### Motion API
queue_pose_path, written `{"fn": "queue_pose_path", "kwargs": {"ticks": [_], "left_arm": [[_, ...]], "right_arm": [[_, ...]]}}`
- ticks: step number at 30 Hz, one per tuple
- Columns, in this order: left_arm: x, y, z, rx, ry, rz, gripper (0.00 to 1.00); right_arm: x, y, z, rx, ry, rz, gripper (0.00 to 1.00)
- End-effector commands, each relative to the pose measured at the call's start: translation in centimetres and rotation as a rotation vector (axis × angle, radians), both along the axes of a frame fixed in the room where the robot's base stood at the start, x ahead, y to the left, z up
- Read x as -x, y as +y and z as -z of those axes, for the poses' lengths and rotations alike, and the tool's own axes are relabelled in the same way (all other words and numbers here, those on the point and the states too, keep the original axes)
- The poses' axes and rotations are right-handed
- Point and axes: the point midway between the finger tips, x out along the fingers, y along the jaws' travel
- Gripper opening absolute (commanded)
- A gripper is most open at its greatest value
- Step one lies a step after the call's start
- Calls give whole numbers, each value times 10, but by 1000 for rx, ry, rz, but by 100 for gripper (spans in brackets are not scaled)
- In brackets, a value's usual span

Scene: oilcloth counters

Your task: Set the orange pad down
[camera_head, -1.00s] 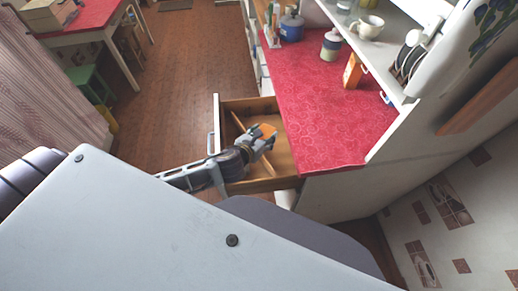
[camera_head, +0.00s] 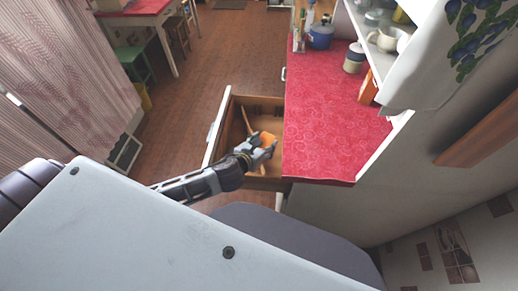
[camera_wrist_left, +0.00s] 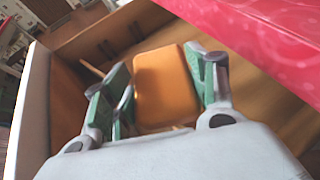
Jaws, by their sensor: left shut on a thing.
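The orange pad (camera_wrist_left: 165,86) is held between the green-lined fingers of my left gripper (camera_wrist_left: 163,92) in the left wrist view. In the head view the pad (camera_head: 267,139) shows at the tip of my left gripper (camera_head: 262,148). Both are at the open wooden drawer (camera_head: 232,122), beside the red counter. The drawer floor shows below and around the pad in the wrist view. I cannot tell whether the pad touches the drawer floor. My right gripper is not in view.
The red counter (camera_head: 330,125) overhangs the drawer on its right, with its edge close to my left gripper. A blue pot (camera_head: 320,36), a lidded jar (camera_head: 354,58) and an orange box (camera_head: 368,88) stand on the counter. Wooden floor lies left of the drawer.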

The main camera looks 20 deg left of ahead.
Motion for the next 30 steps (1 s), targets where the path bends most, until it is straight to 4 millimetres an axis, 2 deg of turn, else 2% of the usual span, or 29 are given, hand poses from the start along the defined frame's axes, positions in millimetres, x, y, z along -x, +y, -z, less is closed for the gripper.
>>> {"fn": "queue_pose_path", "kwargs": {"ticks": [16,22,30], "left_arm": [[-1,-1,1,0,0,1,38],[-11,-1,6,1,-1,0,38],[-41,-5,22,1,-2,0,38]], "right_arm": [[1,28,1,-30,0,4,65],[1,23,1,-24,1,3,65],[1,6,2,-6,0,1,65]]}}
